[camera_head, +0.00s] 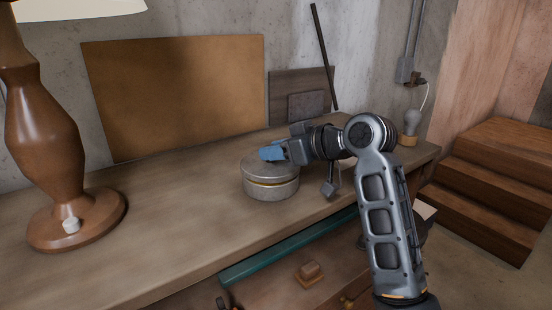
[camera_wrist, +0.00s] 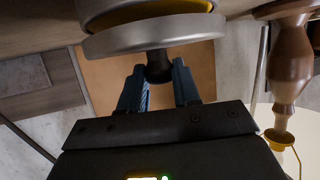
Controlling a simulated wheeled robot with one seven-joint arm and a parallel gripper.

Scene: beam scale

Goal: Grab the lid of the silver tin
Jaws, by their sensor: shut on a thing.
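The silver tin (camera_head: 270,193) is round and stands upright on the wooden workbench. Its grey lid (camera_head: 257,167) is level above the body, and a yellow band shows between them. I cannot tell whether the lid is lifted or seated. My gripper (camera_head: 272,153) reaches in from the right over the lid. In the wrist view, the lid (camera_wrist: 150,38) has a dark knob (camera_wrist: 159,70), and the two blue fingers of my gripper (camera_wrist: 158,78) are shut on it, one on each side. In the head view the fingers hide the knob.
A brown lamp (camera_head: 50,140) stands on the workbench (camera_head: 170,225) at the left. A brown board (camera_head: 175,95) leans on the wall behind. A light bulb on a stand (camera_head: 410,125) is at the right end. The bench between lamp and tin is clear.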

